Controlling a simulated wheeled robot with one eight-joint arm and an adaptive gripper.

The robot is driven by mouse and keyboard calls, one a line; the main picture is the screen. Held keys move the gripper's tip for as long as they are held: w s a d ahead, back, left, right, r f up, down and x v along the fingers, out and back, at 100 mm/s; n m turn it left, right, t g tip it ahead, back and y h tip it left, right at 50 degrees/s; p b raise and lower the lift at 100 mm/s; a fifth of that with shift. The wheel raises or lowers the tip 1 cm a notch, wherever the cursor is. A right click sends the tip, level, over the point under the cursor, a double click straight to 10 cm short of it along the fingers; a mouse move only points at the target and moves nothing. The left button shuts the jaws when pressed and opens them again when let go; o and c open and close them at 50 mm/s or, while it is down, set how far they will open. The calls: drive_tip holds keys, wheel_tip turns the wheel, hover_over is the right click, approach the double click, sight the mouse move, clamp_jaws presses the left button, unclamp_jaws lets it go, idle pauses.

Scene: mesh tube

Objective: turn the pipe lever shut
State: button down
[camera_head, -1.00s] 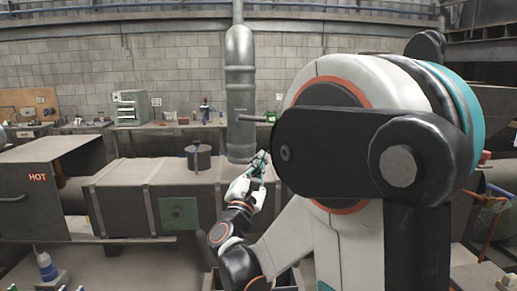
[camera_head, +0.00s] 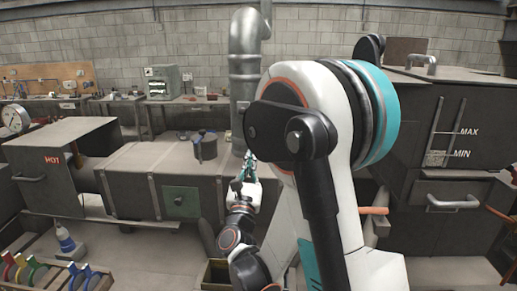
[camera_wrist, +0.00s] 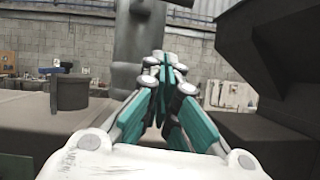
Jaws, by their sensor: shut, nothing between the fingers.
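The grey metal pipe (camera_head: 244,68) rises vertically near the middle of the head view, partly behind my arm. In the wrist view the pipe (camera_wrist: 138,35) stands just beyond my gripper. The pipe lever is not clearly visible now; my arm may hide it. My gripper (camera_head: 249,157) points up in front of the pipe's lower end. In the wrist view my gripper (camera_wrist: 158,60) has its teal fingers together with nothing between them. I cannot tell whether the fingertips touch the pipe.
A long dark duct (camera_head: 155,175) runs left of the pipe, with a small round canister (camera_head: 205,147) on it. A large tank with MAX and MIN marks (camera_head: 440,125) stands at the right. Coloured items (camera_head: 45,273) sit lower left.

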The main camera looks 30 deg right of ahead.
drive_tip(key=w+d+r, duration=0.4)
drive_tip(key=w+r, duration=0.1)
drive_tip(key=r, duration=0.2)
drive_tip(key=shift+d+r, duration=0.2)
drive_tip(key=shift+d, duration=0.15)
drive_tip(key=shift+s+d+r+p, duration=0.1)
drive_tip(key=shift+d+r+p, duration=0.1)
drive_tip(key=shift+r+p, duration=0.45)
drive_tip(key=shift+r, duration=0.1)
